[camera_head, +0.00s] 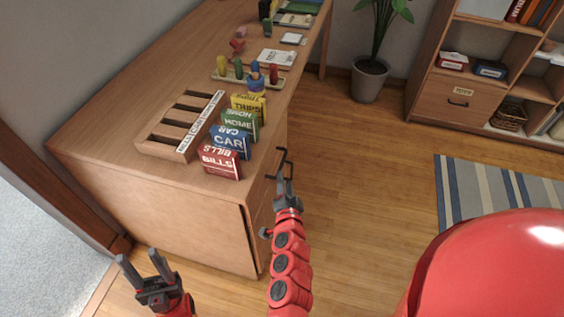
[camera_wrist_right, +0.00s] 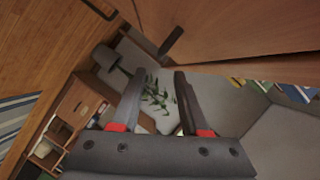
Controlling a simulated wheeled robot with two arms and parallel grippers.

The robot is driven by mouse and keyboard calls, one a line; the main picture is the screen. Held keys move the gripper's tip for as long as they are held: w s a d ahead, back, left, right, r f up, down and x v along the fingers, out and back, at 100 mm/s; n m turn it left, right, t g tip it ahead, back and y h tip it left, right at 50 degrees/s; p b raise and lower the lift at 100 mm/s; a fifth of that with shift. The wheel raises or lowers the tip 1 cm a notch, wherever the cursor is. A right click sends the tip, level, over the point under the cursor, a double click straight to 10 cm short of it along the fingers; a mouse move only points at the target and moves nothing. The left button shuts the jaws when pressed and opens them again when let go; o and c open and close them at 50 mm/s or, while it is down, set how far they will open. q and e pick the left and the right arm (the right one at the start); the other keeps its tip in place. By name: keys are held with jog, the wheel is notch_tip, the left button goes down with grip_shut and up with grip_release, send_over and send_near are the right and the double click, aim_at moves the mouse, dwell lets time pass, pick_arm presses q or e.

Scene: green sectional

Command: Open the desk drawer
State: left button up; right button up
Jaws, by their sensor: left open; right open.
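The wooden desk (camera_head: 130,110) fills the left of the head view. Its drawer side (camera_head: 262,205) faces right and is seen very steeply, so how far any drawer stands out cannot be told. My right gripper (camera_head: 284,168) is open and empty beside that side, near its top. In the right wrist view, a wooden front (camera_wrist_right: 240,25) with a dark bar handle (camera_wrist_right: 172,40) lies just beyond the open fingers (camera_wrist_right: 160,75). The handle is not between them, and any touch cannot be told. My left gripper (camera_head: 143,270) is open and empty, low before the desk's near end.
A slotted wooden sorter (camera_head: 160,148) and several labelled boxes, including a red BILLS box (camera_head: 220,162), stand near the desk's near edge. A potted plant (camera_head: 370,75) and a shelf unit (camera_head: 470,90) stand beyond. The floor (camera_head: 350,180) right of the desk is clear.

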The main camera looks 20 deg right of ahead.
aim_at(283, 160)
jog(key=x, duration=1.1)
jog(key=shift+d+r, duration=0.1)
jog(key=shift+c, duration=0.2)
grip_shut()
jog(key=shift+s+b, duration=0.1)
jog(key=shift+b, duration=0.2)
dwell(0.6)
